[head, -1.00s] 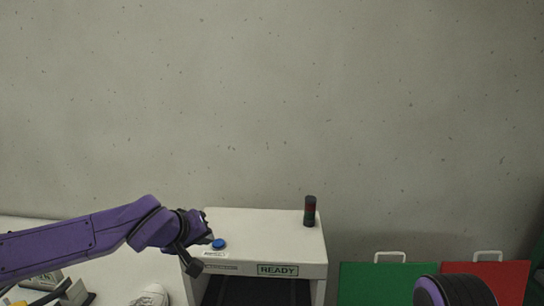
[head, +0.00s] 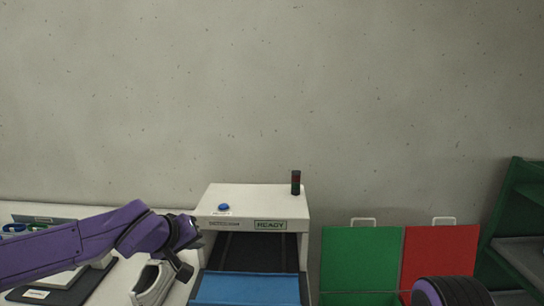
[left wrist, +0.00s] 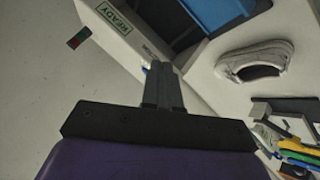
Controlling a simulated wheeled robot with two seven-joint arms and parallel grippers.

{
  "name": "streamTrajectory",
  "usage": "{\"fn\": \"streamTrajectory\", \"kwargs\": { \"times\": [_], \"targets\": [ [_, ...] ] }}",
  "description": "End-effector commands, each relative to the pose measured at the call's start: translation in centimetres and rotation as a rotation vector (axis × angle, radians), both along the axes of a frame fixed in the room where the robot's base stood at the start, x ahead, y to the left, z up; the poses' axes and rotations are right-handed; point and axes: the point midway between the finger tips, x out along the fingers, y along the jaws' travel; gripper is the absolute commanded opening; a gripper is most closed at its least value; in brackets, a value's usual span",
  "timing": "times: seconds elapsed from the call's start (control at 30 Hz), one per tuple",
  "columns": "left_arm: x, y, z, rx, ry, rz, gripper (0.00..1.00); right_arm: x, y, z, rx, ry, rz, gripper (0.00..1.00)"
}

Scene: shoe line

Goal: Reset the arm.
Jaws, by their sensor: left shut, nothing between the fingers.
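My left arm comes in from the left in the head view, and its gripper (head: 192,245) is beside the left front of the white machine (head: 212,200). The left wrist view shows the gripper (left wrist: 163,70) with its fingers together and nothing between them. The machine has a blue button (head: 224,207) on top, a READY label (head: 270,225) and a dark signal light (head: 296,182). The gripper is apart from the button. Part of my right arm shows at the bottom right, but its gripper is out of view.
A white shoe (head: 152,284) lies on the table left of the machine; it also shows in the left wrist view (left wrist: 255,60). A blue surface (head: 248,290) lies before the machine's opening. Green (head: 362,258) and red (head: 438,255) panels and a green shelf (head: 520,215) stand at the right.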

Motion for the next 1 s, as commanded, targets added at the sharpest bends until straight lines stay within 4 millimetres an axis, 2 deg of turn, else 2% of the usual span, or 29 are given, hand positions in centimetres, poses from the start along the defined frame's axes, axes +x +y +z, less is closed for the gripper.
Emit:
{"fn": "streamTrajectory", "kwargs": {
  "times": [0.4,0.57,0.67,0.77,0.87,0.9,0.97,1.0],
  "targets": [
    [0.2,0.4,0.1,-0.162,0.039,0.209,0.00,0.0,0.0,0.0,0.000,0.000,0.000,0.43],
    [0.0,0.8,-1.7,-0.223,0.053,0.344,0.00,0.0,0.0,0.0,0.000,0.000,0.000,0.43],
    [-0.5,0.6,-5.0,-0.238,0.070,0.435,0.00,0.0,0.0,-0.4,0.000,0.000,0.000,0.43],
    [-1.7,0.3,-10.2,-0.229,0.092,0.520,0.00,0.0,0.0,-1.2,0.000,0.000,0.000,0.43],
    [-3.9,0.1,-16.8,-0.198,0.118,0.584,0.00,0.0,0.0,-2.4,0.000,0.000,0.000,0.43],
    [-5.1,0.1,-19.9,-0.178,0.131,0.605,0.00,0.0,0.0,-3.0,0.000,0.000,0.000,0.43],
    [-7.5,0.3,-24.9,-0.142,0.151,0.627,0.00,0.0,0.0,-4.0,0.000,0.000,0.000,0.43],
    [-9.4,0.6,-28.2,-0.117,0.164,0.635,0.00,0.0,0.0,-4.8,0.000,0.000,0.000,0.43]
  ]
}}
